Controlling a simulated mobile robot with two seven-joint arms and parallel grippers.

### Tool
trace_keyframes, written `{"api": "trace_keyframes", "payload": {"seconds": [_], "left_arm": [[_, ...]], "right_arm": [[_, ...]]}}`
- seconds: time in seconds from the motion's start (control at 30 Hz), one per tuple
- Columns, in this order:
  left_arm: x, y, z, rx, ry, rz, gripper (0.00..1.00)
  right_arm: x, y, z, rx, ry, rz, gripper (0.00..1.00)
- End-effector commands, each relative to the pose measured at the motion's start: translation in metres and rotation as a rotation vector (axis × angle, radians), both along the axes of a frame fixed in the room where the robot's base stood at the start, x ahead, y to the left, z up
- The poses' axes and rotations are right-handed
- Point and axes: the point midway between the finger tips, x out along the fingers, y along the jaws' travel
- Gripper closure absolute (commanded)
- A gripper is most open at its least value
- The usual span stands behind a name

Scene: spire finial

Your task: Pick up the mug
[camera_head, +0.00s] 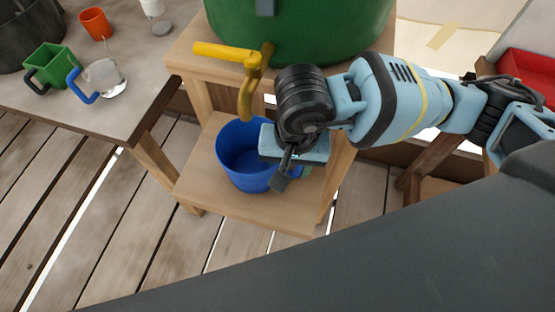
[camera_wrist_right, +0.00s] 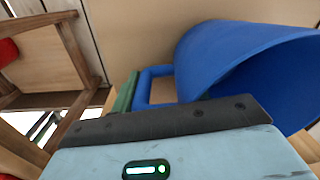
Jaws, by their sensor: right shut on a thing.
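A blue mug (camera_head: 240,165) is at the lower wooden shelf, below the yellow tap, with its open top facing up in the head view. In the right wrist view the mug (camera_wrist_right: 225,55) fills the upper right, with its handle (camera_wrist_right: 155,72) towards the left. My right gripper (camera_head: 283,172) is at the mug's right side and shut on its handle. The gripper body hides part of the handle and the mug's right edge. I cannot tell whether the mug's base touches the shelf. My left gripper is not in view.
The yellow tap (camera_head: 248,70) sticks out from a green barrel (camera_head: 310,30) above the mug. The lower shelf (camera_head: 240,207) has bare wood in front. A table (camera_head: 120,110) at left bears a green mug (camera_head: 50,65), an orange cup (camera_head: 95,23) and a clear blue-handled mug (camera_head: 103,78).

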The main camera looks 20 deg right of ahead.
Motion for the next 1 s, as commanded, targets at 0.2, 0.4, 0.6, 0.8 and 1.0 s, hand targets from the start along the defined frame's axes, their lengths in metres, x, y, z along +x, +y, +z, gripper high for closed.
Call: {"api": "trace_keyframes", "payload": {"seconds": [0.2, 0.4, 0.6, 0.8, 1.0], "left_arm": [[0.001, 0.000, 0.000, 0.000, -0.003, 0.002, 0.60], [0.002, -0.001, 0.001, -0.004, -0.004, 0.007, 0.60], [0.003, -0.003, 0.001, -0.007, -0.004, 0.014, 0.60], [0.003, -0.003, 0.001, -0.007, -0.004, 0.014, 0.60], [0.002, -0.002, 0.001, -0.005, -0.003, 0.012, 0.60]], "right_arm": [[0.000, 0.000, 0.003, 0.000, 0.001, 0.001, 0.88], [0.000, 0.000, 0.012, 0.001, 0.000, 0.001, 0.88], [0.000, 0.000, 0.024, 0.001, 0.000, 0.001, 0.88], [0.000, 0.000, 0.037, 0.001, 0.000, 0.001, 0.88], [-0.014, 0.009, 0.036, 0.002, 0.002, 0.004, 0.88]]}}
